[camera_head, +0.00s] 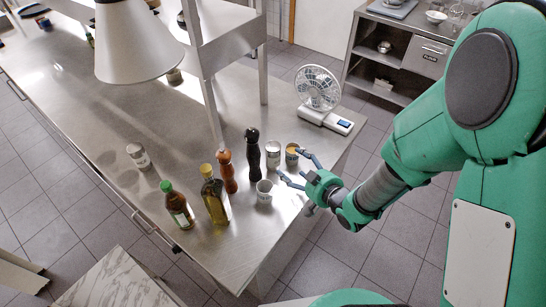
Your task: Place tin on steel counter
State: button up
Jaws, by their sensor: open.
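The steel counter (113,198) runs from the upper left to the lower middle. A pale, labelled tin (273,152) stands on it near the right end. A small can or cup with a yellowish top (292,156) stands just right of that tin. Another tin-like container (139,157) is further left on the counter. My gripper (291,164) is open at the counter's right edge, its fingers spread toward the pale tin and the yellowish-topped can. Nothing shows held between the fingers. I cannot tell whether a finger touches either one.
A white cup (264,191), a black mill (253,155), a reddish-brown mill (227,172), an oil bottle (214,196) and a green-capped bottle (176,205) stand nearby. The counter's left-middle is mostly clear.

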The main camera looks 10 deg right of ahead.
aim_at(276, 153)
jog(key=shift+b+x, duration=0.7)
jog(key=shift+x, duration=3.6)
jog(key=shift+a, duration=0.1)
jog(key=shift+b+x, duration=0.55)
jog(key=shift+x, duration=2.05)
jog(key=shift+s+f, duration=0.1)
jog(key=shift+f, duration=0.05)
jog(key=c, duration=1.5)
jog(key=shift+o, duration=0.2)
